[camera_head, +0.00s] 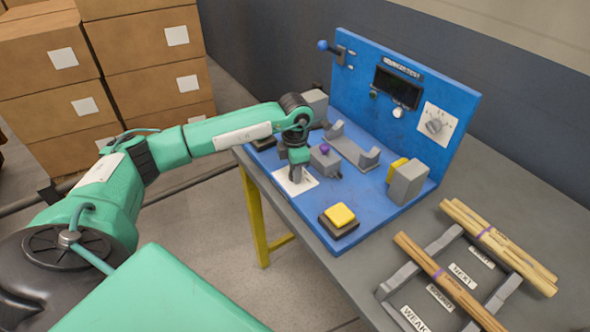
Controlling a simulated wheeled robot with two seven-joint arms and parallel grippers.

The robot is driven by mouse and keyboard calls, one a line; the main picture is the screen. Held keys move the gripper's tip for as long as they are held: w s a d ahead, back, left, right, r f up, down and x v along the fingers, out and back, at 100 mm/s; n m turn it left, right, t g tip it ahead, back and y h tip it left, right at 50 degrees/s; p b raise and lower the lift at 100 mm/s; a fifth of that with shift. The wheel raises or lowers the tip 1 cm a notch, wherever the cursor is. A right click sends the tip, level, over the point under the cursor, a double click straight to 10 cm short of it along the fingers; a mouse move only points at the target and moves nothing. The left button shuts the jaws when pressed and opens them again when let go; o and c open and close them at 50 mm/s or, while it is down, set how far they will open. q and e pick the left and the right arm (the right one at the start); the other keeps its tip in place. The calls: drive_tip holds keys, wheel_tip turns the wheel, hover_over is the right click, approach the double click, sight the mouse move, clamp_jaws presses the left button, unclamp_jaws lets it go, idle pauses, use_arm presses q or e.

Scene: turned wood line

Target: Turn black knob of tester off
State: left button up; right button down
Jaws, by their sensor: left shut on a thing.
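The blue tester (378,205) stands on a grey bench, with an upright back panel. My left gripper (296,174) points down at a white dial plate (308,184) on the left of the tester's base. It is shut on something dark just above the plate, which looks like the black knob. The fingers hide most of this knob, so its pointing direction cannot be told. A grey knob (435,126) on a white plate sits on the back panel and is clear of my gripper. My right gripper is not in view.
A yellow button (341,214) sits at the base's front corner, near a grey block with a purple knob (325,149). A blue-tipped lever (323,45) sticks out at upper left. A rack (392,282) with wooden sticks stands at right. Cardboard boxes (150,65) are stacked behind left.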

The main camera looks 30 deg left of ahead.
use_arm(q)
drive_tip(key=o, duration=0.9)
drive_tip(key=shift+o, duration=0.4)
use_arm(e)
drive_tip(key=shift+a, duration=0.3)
use_arm(q)
drive_tip(key=shift+r, duration=0.1)
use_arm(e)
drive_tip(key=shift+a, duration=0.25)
use_arm(q)
drive_tip(key=shift+r, duration=0.35)
wheel_tip(320, 180, up, 13)
drive_tip(key=b, duration=0.1)
drive_tip(key=shift+b, duration=0.4)
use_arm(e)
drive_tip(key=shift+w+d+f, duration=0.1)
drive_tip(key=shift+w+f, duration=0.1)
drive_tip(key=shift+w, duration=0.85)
use_arm(q)
drive_tip(key=shift+f, duration=0.1)
